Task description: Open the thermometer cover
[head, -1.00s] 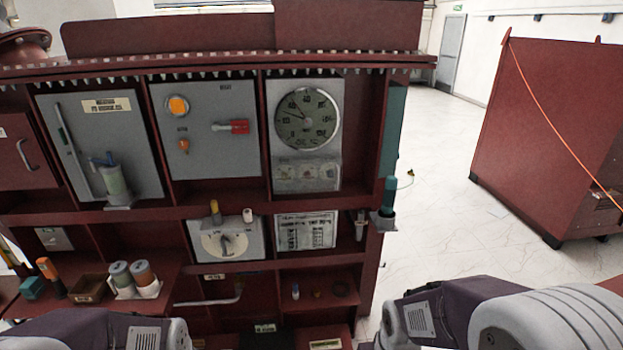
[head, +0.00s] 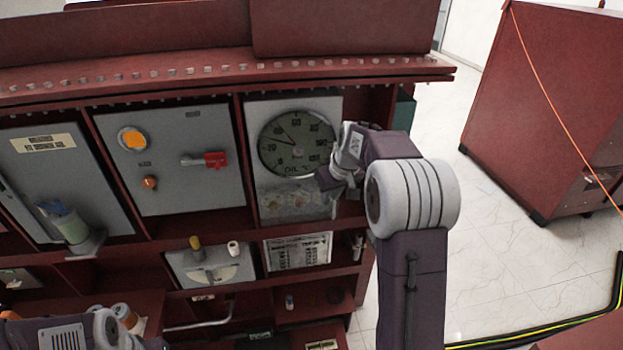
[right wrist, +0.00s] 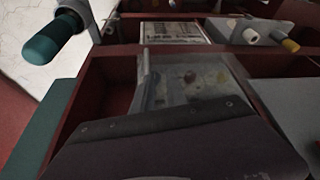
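The thermometer is a round dial (head: 296,143) marked "OIL" with a needle, on a grey panel in the upper right bay of the red cabinet in the head view. A pale, translucent-looking lower section (head: 290,204) sits below the dial; it also shows in the right wrist view (right wrist: 190,82). I cannot tell a separate cover or whether it is open. My right gripper (head: 333,180) is at the right edge of the dial panel; its fingers are small and partly hidden, and contact is unclear. My left arm shows at the bottom left, its gripper out of view.
Left of the dial is a grey panel with an orange lamp (head: 133,140) and a red-handled switch (head: 214,160). Below are a lever box (head: 210,266) and a printed plate (head: 298,252). A teal-handled tool (right wrist: 52,38) is near the right wrist.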

